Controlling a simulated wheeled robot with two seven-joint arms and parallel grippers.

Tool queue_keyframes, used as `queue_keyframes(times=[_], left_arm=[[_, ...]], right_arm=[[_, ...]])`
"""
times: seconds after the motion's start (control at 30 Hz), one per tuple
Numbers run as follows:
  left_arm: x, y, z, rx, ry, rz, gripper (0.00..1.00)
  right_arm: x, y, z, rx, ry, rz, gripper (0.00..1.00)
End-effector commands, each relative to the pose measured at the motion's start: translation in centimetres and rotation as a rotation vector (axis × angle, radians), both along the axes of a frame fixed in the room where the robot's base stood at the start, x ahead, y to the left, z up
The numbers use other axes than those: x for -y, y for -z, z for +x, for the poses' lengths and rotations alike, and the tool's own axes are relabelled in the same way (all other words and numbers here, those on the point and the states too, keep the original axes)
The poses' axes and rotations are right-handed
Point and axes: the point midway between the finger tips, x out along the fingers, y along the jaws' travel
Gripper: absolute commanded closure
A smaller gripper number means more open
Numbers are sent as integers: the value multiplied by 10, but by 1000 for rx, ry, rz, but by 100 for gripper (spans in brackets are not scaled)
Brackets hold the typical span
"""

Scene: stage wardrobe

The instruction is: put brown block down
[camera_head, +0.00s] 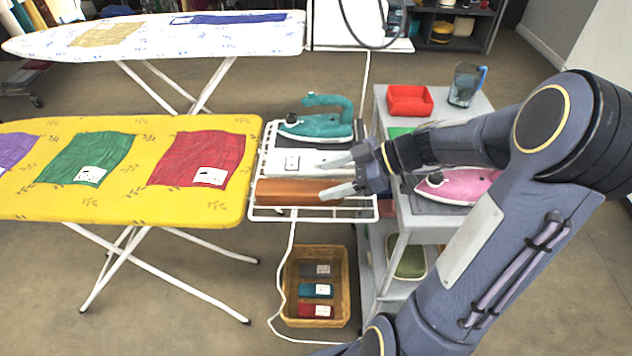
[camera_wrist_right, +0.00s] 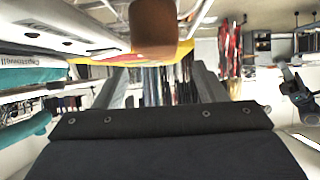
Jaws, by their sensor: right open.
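The brown block (camera_head: 285,192) lies lengthwise on the white wire rack (camera_head: 262,213) at the end of the yellow ironing board. It also shows in the right wrist view (camera_wrist_right: 152,28), at the top, in front of the fingers. My right gripper (camera_head: 335,176) reaches in from the right and is open. Its two fingertips are apart near the block's right end, and one tip looks close to or over that end; I cannot tell whether it touches. In the right wrist view the space between the fingers (camera_wrist_right: 165,85) looks empty. My left gripper is not in view.
A white block-like item (camera_head: 292,162) and a teal iron (camera_head: 318,125) sit beside the brown block on the rack. A grey cart (camera_head: 398,235) holds a pink iron (camera_head: 455,186), a red bin (camera_head: 409,100) and a jug (camera_head: 466,84). A wicker basket (camera_head: 341,262) stands on the floor below.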

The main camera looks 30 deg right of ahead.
Motion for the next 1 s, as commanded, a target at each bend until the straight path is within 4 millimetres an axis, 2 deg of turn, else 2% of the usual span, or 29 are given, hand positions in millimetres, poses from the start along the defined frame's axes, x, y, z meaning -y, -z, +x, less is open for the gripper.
queue_keyframes(times=[0.13,0.27,0.47,0.6,0.8,1.0], left_arm=[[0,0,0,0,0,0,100],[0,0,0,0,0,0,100],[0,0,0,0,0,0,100],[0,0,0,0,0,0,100],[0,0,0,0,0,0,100],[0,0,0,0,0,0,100]], right_arm=[[3,-7,-8,-23,3,1,35],[-18,-16,-26,-148,28,5,35],[-62,-25,-80,-459,196,-26,35],[-80,-21,-118,-624,420,-46,35],[-86,-11,-150,-711,734,0,35],[-84,-6,-159,-721,879,59,35]])
